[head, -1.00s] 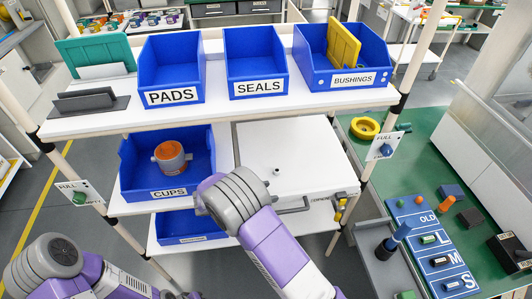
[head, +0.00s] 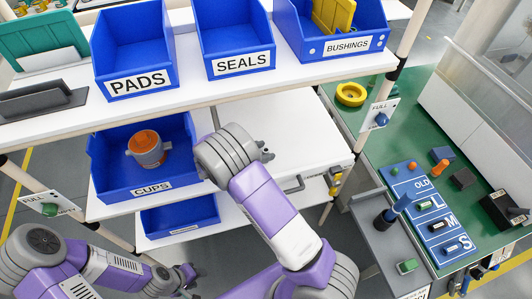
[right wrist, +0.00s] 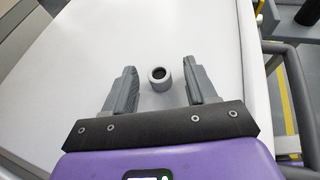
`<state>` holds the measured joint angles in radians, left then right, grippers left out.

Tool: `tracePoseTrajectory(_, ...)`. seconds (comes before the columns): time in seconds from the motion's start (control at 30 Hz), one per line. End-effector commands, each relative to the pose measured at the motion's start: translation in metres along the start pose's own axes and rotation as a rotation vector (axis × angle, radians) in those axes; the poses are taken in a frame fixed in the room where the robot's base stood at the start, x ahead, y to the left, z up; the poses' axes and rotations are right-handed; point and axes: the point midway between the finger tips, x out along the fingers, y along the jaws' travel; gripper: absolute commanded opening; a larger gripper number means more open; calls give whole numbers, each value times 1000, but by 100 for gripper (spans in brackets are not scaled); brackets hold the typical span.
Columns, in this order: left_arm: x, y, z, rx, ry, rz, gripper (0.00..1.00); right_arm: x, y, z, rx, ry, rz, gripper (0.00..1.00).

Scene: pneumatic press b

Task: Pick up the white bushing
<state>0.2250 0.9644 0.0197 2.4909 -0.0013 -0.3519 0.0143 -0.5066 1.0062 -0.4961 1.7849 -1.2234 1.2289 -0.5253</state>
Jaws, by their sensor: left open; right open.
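The white bushing (right wrist: 162,84), a small pale ring with a dark hole, stands on a white surface in the right wrist view. My right gripper (right wrist: 158,72) is open, with one finger on each side of the bushing in the picture and gaps on both sides. I cannot tell whether the fingertips are level with it. In the head view, my right gripper (head: 268,151) is over the white top beside the CUPS bin, and the bushing cannot be made out there. My left gripper (head: 189,275) is low at the lower left, open and away from the bushing.
The shelf above holds blue bins labelled PADS (head: 137,84), SEALS (head: 240,65) and BUSHINGS (head: 347,46). The CUPS bin (head: 152,190) stands left of the white top (head: 315,130). A green table (head: 455,170) with small parts is at right.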

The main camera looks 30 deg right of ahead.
Motion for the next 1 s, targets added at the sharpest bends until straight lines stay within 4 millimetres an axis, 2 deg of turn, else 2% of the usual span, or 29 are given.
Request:
tracePoseTrajectory(0.17, 0, 0, 0, 0, 0, 0, 43, 0, 0, 0, 0, 1, 1, 57)
tracePoseTrajectory(0.2, 0, 0, 0, 0, 0, 0, 43, 0, 0, 0, 0, 1, 1, 54)
tracePoseTrajectory(0.5, 0, 0, 0, 0, 0, 0, 43, 0, 0, 0, 0, 1, 1, 8)
tracePoseTrajectory(0.57, 0, 0, 0, 0, 0, 0, 43, 0, 0, 0, 0, 1, 1, 0)
tracePoseTrajectory(0.83, -1, 1, 0, 0, 0, 0, 43, -1, 0, 3, 1, 1, 1, 0)
tracePoseTrajectory(1.0, -10, 4, 0, 0, 0, 0, 43, -11, 1, 26, 4, 2, 2, 0)
